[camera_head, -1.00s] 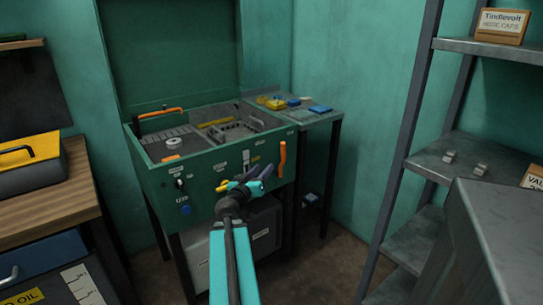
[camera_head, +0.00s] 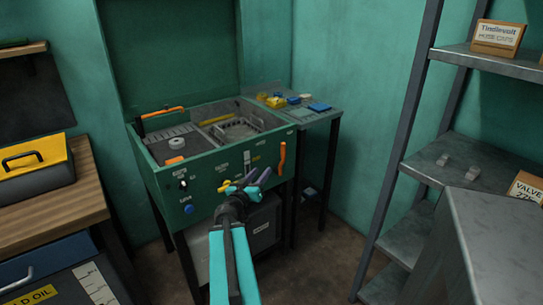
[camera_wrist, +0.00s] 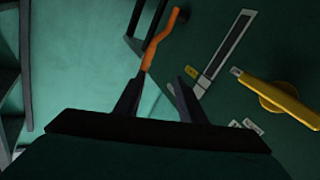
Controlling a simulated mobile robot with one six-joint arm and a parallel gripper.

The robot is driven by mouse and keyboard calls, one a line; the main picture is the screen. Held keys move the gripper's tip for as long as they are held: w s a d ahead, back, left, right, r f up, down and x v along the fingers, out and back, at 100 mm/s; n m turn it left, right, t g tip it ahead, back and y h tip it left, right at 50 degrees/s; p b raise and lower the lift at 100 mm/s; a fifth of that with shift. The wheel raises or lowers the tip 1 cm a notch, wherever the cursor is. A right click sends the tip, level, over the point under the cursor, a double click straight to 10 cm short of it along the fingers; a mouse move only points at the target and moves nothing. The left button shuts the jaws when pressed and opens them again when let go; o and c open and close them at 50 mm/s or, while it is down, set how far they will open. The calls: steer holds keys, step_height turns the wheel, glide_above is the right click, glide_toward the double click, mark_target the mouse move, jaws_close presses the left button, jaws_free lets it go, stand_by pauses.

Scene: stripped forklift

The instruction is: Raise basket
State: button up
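The basket (camera_head: 240,128) is a grey slotted tray inside the right bay of the green parts washer (camera_head: 213,165), low between its walls. An orange crank-like handle (camera_head: 282,158) stands at the right of the washer's front panel. My gripper (camera_head: 257,178) is in front of the panel, left of and below the orange handle. In the wrist view my gripper (camera_wrist: 162,82) has its two dark fingers apart with nothing between them. A yellow knob (camera_wrist: 275,98) lies to the right there.
A side table (camera_head: 305,112) with blue and yellow items adjoins the washer on the right. A metal shelf rack (camera_head: 425,165) and a grey cabinet (camera_head: 480,240) stand at the right. A wooden bench (camera_head: 60,195) with a yellow-lidded toolbox (camera_head: 35,165) stands at the left.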

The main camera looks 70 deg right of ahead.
steer(key=shift+a+r+p, duration=0.15)
steer(key=shift+a+p, duration=0.7)
steer(key=shift+p, duration=2.4)
steer(key=shift+a+p, duration=0.3)
steer(key=shift+p, duration=0.5)
